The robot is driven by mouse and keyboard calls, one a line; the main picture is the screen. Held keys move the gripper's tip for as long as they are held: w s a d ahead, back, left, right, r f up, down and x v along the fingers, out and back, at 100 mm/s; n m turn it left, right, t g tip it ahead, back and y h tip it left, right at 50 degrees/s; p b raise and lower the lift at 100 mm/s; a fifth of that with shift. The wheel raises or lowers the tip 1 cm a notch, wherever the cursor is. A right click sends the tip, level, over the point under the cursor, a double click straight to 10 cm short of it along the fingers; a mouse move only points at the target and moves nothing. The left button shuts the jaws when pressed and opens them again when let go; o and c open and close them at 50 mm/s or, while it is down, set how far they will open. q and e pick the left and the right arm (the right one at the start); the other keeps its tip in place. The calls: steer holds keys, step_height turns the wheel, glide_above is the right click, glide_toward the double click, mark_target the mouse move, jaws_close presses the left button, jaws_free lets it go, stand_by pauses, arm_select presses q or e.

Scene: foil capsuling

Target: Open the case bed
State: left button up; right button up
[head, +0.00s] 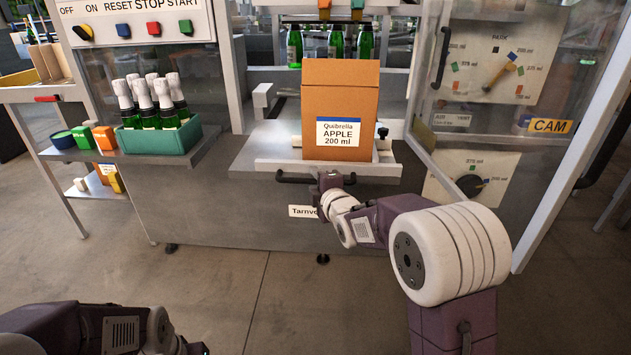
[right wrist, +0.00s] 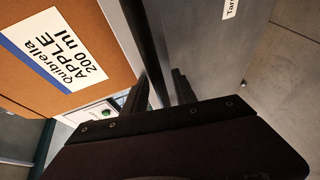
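The case bed (head: 268,166) is a pale sliding plate at the front of the machine, with a dark bar handle (head: 290,178) along its front edge. A brown carton (head: 342,88) labelled "Quibrella APPLE 200 ml" stands upright on it. My right gripper (head: 328,181) is at the handle, near the middle. In the right wrist view, the handle bar (right wrist: 146,40) runs between the two fingers (right wrist: 160,90), which look apart with a narrow gap beside the bar. The fingertips are small and partly hidden in the head view. Only my left forearm and wrist show at the lower left.
A teal tray (head: 160,140) of bottles stands on the left shelf, beside coloured blocks. A clear guard panel (head: 480,100) with dials behind it stands to the right. Green bottles (head: 336,45) stand behind the carton. The floor before the machine is clear.

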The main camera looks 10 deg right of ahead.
steer(key=shift+s+r, duration=0.1)
steer(key=shift+s+d+r, duration=0.1)
steer(key=shift+s, duration=0.3)
steer(key=a+p+v, duration=0.1)
steer(key=v, duration=0.7)
steer(key=shift+d+p, duration=0.3)
steer(key=shift+d, duration=0.15)
